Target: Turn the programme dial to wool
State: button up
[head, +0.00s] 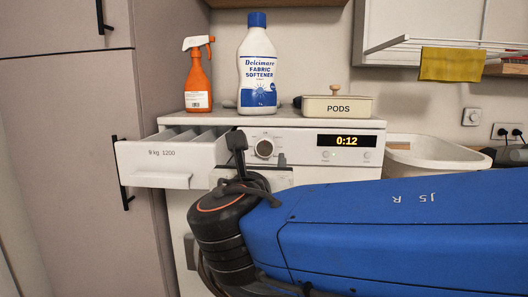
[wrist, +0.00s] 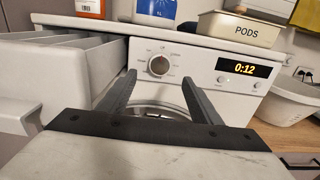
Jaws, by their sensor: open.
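In the wrist view the dial (wrist: 158,66) lies ahead, between and beyond the two dark fingers of my gripper (wrist: 158,88). The fingers are spread apart with nothing between them. The display (head: 346,141) reads 0:12.
The detergent drawer (head: 172,160) is pulled out to the left of the dial. An orange spray bottle (head: 198,75), fabric softener (head: 257,65) and a PODS tin (head: 337,107) stand on top. A white basket (head: 432,155) is at the right.

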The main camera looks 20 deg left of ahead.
aim_at(265, 149)
jog(key=x, duration=0.8)
jog(key=shift+w, duration=0.2)
jog(key=c, duration=1)
